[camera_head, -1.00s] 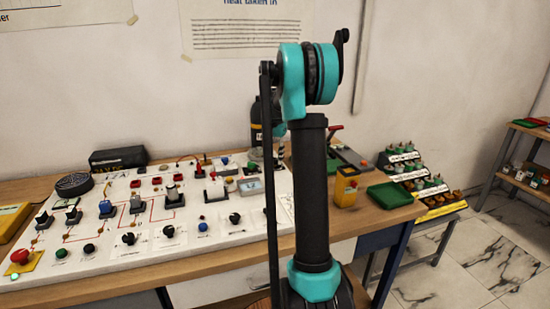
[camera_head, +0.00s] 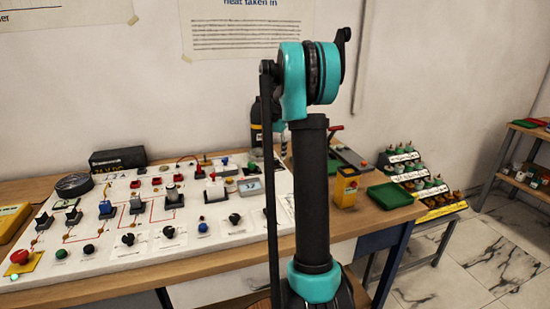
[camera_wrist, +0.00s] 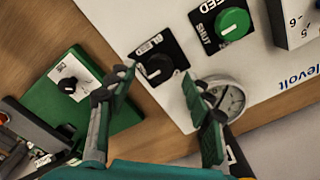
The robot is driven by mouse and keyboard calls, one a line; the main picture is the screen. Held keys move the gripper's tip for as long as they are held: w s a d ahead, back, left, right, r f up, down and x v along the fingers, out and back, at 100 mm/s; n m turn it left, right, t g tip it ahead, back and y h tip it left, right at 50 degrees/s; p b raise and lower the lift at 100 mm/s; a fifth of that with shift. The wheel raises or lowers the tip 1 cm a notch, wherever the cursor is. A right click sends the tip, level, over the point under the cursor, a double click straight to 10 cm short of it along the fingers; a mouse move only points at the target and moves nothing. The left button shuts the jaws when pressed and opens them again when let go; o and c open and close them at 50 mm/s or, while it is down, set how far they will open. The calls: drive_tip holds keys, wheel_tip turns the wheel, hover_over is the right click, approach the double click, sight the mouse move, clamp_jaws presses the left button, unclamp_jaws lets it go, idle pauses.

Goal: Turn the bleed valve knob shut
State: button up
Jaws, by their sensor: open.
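In the wrist view a black knob (camera_wrist: 155,67) sits on a small black plate on the edge of a white panel, with a pale pointer mark on it. The plate's lettering is too blurred to read for sure. A green knob (camera_wrist: 232,23) sits on a black plate marked SHUT, its upper word cut off by the frame edge. I cannot tell for certain which is the bleed valve knob. My gripper (camera_wrist: 160,93) is open and empty, its fingers on either side below the black knob, apart from it.
A round dial gauge (camera_wrist: 231,97) lies close behind the right finger, partly hidden. A green block with a pointer knob (camera_wrist: 68,86) is near the left finger. The head view shows a wooden bench (camera_head: 130,292) with a white control board (camera_head: 120,262) and a green tray (camera_head: 390,196).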

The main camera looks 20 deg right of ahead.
sight(275, 160)
wheel_tip(275, 160, up, 10)
idle(0.4)
drive_tip(key=shift+f, duration=0.1)
